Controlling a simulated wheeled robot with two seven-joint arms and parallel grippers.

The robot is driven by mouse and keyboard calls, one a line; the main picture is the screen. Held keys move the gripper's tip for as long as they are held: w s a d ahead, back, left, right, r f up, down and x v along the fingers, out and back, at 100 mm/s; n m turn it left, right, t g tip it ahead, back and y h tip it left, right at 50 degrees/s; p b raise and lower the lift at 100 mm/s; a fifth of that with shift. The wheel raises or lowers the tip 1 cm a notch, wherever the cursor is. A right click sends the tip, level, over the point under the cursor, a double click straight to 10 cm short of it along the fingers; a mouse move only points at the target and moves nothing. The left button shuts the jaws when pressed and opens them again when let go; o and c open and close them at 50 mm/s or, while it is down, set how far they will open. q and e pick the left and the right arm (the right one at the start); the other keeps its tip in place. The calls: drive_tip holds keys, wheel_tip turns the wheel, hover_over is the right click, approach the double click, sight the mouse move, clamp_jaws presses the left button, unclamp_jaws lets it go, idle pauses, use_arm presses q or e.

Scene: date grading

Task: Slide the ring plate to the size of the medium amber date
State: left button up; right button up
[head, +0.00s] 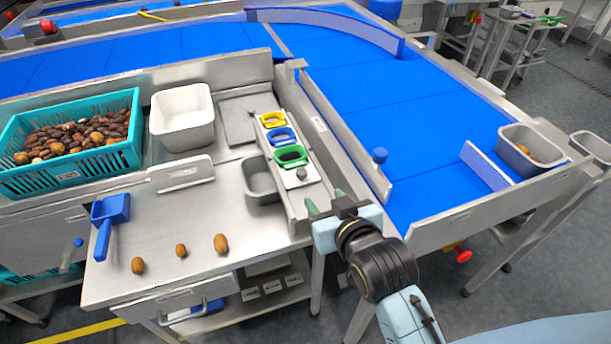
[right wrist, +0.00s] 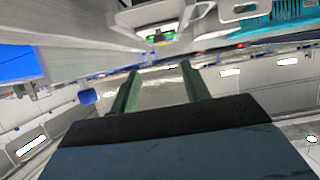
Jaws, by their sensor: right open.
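The ring plate (head: 304,182) sits in a narrow metal channel right of the bench. Three brown-amber dates lie apart on the bench: left (head: 138,265), middle (head: 181,250), which looks smallest, and right (head: 221,243). My right gripper (head: 325,201) is open and empty, just short of the plate's near end. In the right wrist view its green fingers (right wrist: 158,78) are spread, with the green ring (right wrist: 160,38) beyond. My left gripper is out of view.
A teal crate (head: 65,178) of dates, a white tub (head: 183,118) and a blue scoop (head: 110,212) stand left. A grey bin (head: 262,182) is beside the channel. A blue conveyor (head: 400,110) with metal side walls lies right. The bench front is mostly clear.

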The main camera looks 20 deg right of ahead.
sight(303, 174)
drive_tip(key=b+x, duration=0.2)
drive_tip(key=x, duration=1)
drive_tip(key=shift+w+f, duration=0.25)
drive_tip(key=shift+w, duration=0.2)
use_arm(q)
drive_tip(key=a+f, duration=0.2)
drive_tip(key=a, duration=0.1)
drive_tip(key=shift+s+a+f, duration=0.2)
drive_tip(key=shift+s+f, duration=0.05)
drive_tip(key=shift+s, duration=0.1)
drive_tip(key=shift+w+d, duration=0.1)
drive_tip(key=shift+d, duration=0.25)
use_arm(e)
clamp_jaws()
